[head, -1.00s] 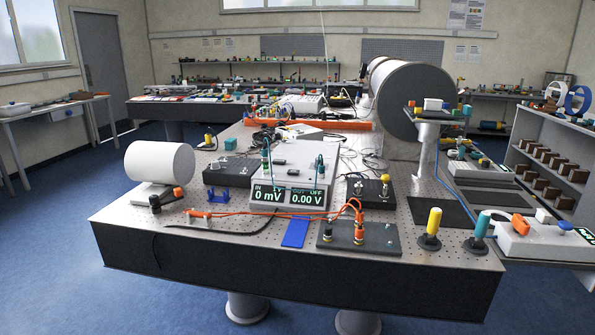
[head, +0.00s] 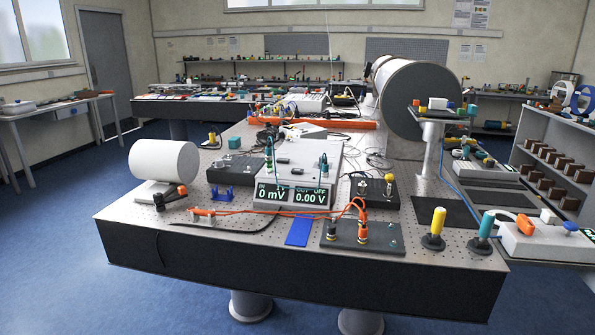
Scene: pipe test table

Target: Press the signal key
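No part is clearly marked as the signal key, and I cannot tell which one it is. Candidates show in the head view. A dark plate with terminals (head: 345,236) lies at the table's front, with orange leads plugged in. A small black piece with an orange tip (head: 170,197) lies at the front left. A white box with a blue knob (head: 540,241) stands at the far right. A meter box (head: 292,183) in the middle reads 0 mV and 0.00 V. Neither of my grippers is in view.
The perforated table (head: 130,212) fills the middle. A white cylinder (head: 163,160) lies at its left. A yellow-topped post (head: 437,222) and a teal-topped post (head: 485,226) stand at the front right. A blue strip (head: 299,232) lies at the front. Blue floor is clear at left.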

